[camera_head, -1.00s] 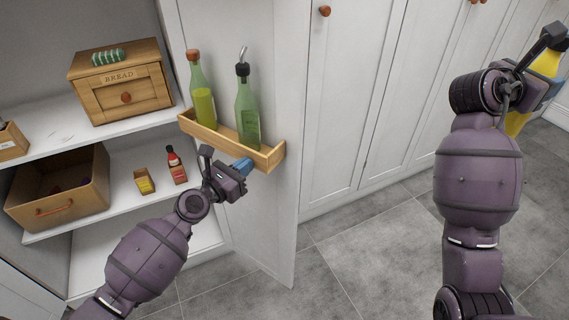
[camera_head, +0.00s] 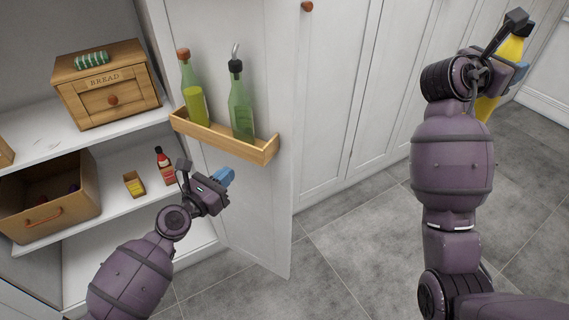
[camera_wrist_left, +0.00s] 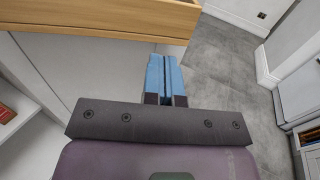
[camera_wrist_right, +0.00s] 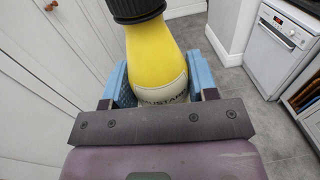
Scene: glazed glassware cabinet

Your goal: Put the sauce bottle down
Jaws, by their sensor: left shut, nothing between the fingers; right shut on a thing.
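The sauce bottle is a yellow mustard bottle (camera_wrist_right: 158,58) with a black cap, held between the blue fingers of my right gripper (camera_wrist_right: 158,88) in the right wrist view. In the head view the yellow bottle (camera_head: 487,106) shows at the upper right, partly hidden by my right gripper (camera_head: 508,70), above the floor and well away from the cabinet. My left gripper (camera_head: 224,178) is shut and empty, just below the door rack. Its closed blue fingers (camera_wrist_left: 166,76) also show in the left wrist view.
The door rack (camera_head: 225,139) holds two green bottles (camera_head: 193,95). Right of the open door is clear tiled floor (camera_head: 350,250).

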